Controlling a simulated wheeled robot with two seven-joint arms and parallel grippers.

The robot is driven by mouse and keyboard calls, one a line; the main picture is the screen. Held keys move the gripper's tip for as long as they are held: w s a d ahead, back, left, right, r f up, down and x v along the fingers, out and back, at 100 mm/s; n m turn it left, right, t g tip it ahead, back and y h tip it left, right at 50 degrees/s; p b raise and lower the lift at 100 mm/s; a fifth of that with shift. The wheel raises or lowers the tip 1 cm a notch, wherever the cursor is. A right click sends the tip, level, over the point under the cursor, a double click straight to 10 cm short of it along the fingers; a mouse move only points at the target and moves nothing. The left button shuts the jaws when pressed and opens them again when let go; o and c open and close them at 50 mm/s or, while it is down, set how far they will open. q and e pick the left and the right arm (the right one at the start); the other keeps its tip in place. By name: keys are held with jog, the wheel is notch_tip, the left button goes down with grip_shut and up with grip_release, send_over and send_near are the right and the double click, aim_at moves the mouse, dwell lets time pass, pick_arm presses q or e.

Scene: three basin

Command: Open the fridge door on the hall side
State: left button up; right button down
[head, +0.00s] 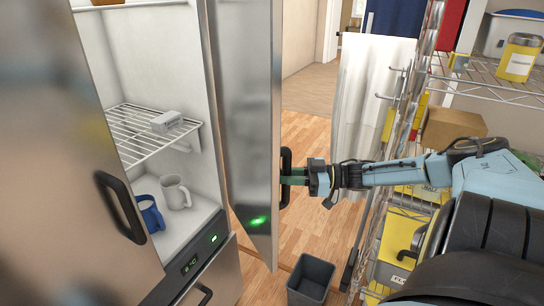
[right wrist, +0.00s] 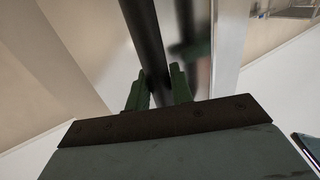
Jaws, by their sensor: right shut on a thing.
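The hall-side fridge door (head: 240,110) stands partly open, swung out from the steel fridge. Its black handle (head: 286,178) is on the door's outer face. My right gripper (head: 291,176) is shut on this handle, its arm reaching in from the right. In the right wrist view the green fingers (right wrist: 160,85) sit on either side of the dark handle bar (right wrist: 146,40). Inside the open compartment are a wire shelf (head: 140,140) with a small pale box (head: 167,121), a blue mug (head: 150,213) and a white mug (head: 175,192). My left gripper is not in view.
Another fridge door (head: 60,180) with a black handle (head: 119,206) is shut at the left. A grey bin (head: 311,280) stands on the floor below my right gripper. A wire rack (head: 490,80) with boxes stands at the right. Wood floor (head: 310,150) is open behind the door.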

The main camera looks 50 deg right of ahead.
jog(key=shift+d+r, duration=0.1)
jog(key=shift+d, duration=0.65)
jog(key=c, duration=1.3)
grip_release()
